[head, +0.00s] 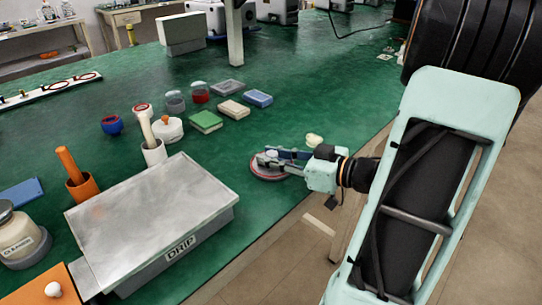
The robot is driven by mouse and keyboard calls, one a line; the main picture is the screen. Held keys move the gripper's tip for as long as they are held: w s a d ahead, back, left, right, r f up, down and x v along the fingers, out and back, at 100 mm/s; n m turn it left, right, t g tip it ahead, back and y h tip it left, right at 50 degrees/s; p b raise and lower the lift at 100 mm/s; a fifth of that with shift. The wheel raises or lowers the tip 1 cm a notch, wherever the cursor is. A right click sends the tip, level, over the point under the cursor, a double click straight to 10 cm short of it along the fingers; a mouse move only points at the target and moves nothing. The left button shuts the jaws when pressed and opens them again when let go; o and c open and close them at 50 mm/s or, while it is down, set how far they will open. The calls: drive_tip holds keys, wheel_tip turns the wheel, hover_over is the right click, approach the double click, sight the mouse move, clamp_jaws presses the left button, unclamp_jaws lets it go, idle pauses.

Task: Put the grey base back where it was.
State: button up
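My gripper (264,158) reaches in from the right, low over the green table near its front edge. Its fingers are at a round grey disc with a reddish rim (268,174), which may be the grey base. The fingers cover part of the disc, and a small pale part shows by the fingertips. I cannot tell whether they grip it or only hover over it. Another grey round base (36,258) is under the cleaner canister (16,236) at the far left.
A metal-topped DRIP box (150,210) fills the front left. The table middle is clear.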

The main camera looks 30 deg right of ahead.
drive_tip(key=o, duration=0.4)
drive_tip(key=shift+o, duration=0.2)
drive_tip(key=shift+r, duration=0.25)
drive_tip(key=p+v, duration=0.3)
drive_tip(key=v, duration=0.9)
